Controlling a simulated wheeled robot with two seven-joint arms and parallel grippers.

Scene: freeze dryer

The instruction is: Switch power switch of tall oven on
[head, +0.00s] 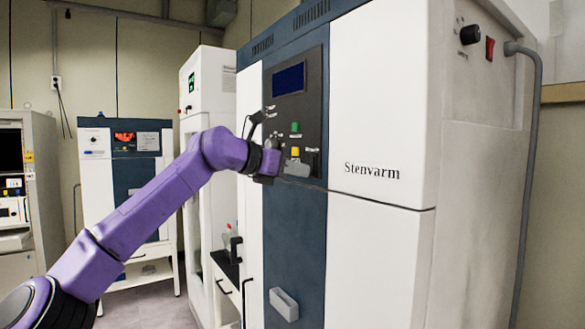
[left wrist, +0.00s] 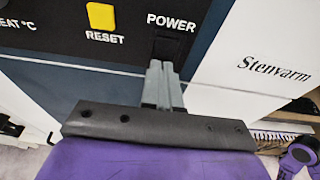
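The tall oven (head: 375,110), marked Stenvarm, is white with a dark blue front strip and a black control panel (head: 313,95). In the left wrist view, the black power switch (left wrist: 168,46) sits under the word POWER, right of the yellow reset button (left wrist: 101,16). My left gripper (head: 298,168) is at the lower part of the panel. In the left wrist view its grey fingers (left wrist: 163,84) are together, empty, with their tips just below or at the switch. I cannot tell whether they touch it or which way it is set.
A black knob (head: 470,35) and a red switch (head: 490,49) are on the oven's right side. A grey door handle (head: 284,304) sticks out below the panel. A smaller white and blue unit (head: 93,185) stands at the back left. A rack (head: 42,190) is at far left.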

